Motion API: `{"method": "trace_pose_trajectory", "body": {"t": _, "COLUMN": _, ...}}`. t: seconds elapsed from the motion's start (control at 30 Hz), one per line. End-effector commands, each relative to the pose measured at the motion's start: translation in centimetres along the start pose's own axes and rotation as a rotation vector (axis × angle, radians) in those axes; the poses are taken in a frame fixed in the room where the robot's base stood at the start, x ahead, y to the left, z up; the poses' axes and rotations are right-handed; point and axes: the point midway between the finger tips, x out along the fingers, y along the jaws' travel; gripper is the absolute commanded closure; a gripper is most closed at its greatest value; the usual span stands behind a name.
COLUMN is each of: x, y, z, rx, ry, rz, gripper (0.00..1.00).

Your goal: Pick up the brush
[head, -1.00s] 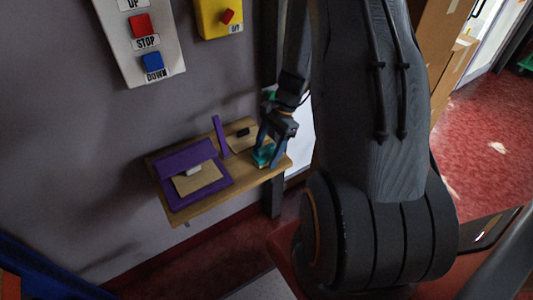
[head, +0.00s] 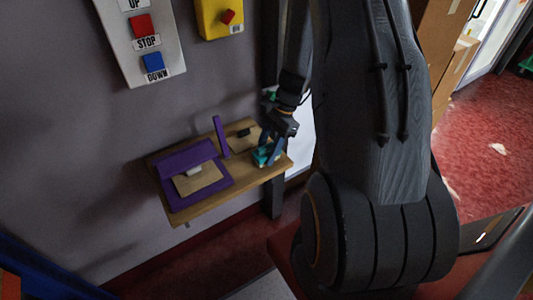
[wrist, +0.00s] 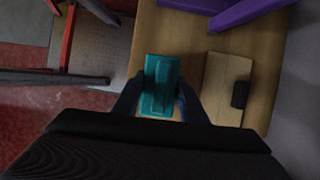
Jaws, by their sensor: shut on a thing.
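The brush is a teal block-like thing (wrist: 161,85) between the two fingers of my gripper (wrist: 158,100) in the wrist view. In the head view the teal brush (head: 262,156) is at the right end of the wooden shelf (head: 205,207), partly covered by my gripper (head: 268,150). My gripper is shut on the brush, with a finger on each side of it. I cannot tell whether the brush still touches the shelf.
A purple holder (head: 182,160) with a tan card stands on the shelf's left part, and a purple upright piece (head: 220,136) is beside it. A small black object (wrist: 240,95) lies on a tan piece (wrist: 217,90) near the brush. The wall is behind the shelf.

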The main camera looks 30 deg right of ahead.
Motion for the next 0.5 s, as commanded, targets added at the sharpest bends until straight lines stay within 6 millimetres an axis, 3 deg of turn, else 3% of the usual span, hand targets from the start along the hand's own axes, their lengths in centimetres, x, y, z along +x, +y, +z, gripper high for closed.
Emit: {"method": "trace_pose_trajectory", "body": {"t": 0.5, "x": -6.8, "y": -0.1, "z": 2.8, "rx": -0.001, "ry": 0.001, "rz": -0.002, "gripper": 0.87}}
